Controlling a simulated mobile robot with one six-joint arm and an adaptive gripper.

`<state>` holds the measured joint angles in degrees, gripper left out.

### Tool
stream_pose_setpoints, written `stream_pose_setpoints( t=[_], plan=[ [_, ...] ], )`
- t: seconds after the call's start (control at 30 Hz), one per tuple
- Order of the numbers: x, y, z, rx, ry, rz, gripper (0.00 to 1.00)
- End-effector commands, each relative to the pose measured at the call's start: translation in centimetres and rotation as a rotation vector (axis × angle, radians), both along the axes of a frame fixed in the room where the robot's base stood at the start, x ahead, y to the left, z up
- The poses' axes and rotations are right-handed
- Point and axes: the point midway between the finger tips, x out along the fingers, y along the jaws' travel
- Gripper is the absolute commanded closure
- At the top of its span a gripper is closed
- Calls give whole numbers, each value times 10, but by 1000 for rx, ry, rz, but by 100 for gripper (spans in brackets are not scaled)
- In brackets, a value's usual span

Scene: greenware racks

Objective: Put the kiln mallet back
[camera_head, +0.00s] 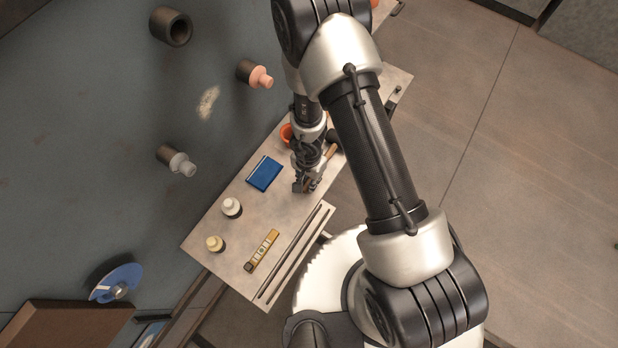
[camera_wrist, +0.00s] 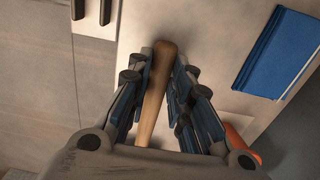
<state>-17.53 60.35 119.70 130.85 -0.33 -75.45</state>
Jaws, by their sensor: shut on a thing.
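The kiln mallet has a light wooden handle (camera_wrist: 152,105), seen in the wrist view between my fingers. My gripper (camera_wrist: 166,70) is shut on this handle, whose rounded end shows near the fingertips. In the head view my gripper (camera_head: 305,186) points down over the tabletop. The dark mallet head (camera_head: 333,138) shows just behind it, partly hidden by my arm. I cannot tell whether the mallet touches the table. On the blue-grey wall panel is an empty dark open tube (camera_head: 165,40). Two similar tubes hold a pink piece (camera_head: 262,78) and a grey piece (camera_head: 183,164).
The table (camera_head: 205,247) carries a blue book-like object (camera_head: 264,173), two small jars (camera_head: 231,207) (camera_head: 214,243), a yellow level (camera_head: 262,250) and dark rods (camera_head: 290,255). An orange object (camera_head: 286,133) is beside my arm. A blue disc (camera_head: 117,283) is at lower left.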

Motion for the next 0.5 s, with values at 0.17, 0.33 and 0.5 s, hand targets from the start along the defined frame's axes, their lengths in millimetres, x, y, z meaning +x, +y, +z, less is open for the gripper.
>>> stream_pose_setpoints(
  t=[0.17, 0.33, 0.5],
  plan=[
    [0, 0, -5, 0, 0, 0, 100],
    [0, 0, -8, 0, 0, 2, 100],
    [0, 0, -8, 0, 0, 1, 73]
  ],
)
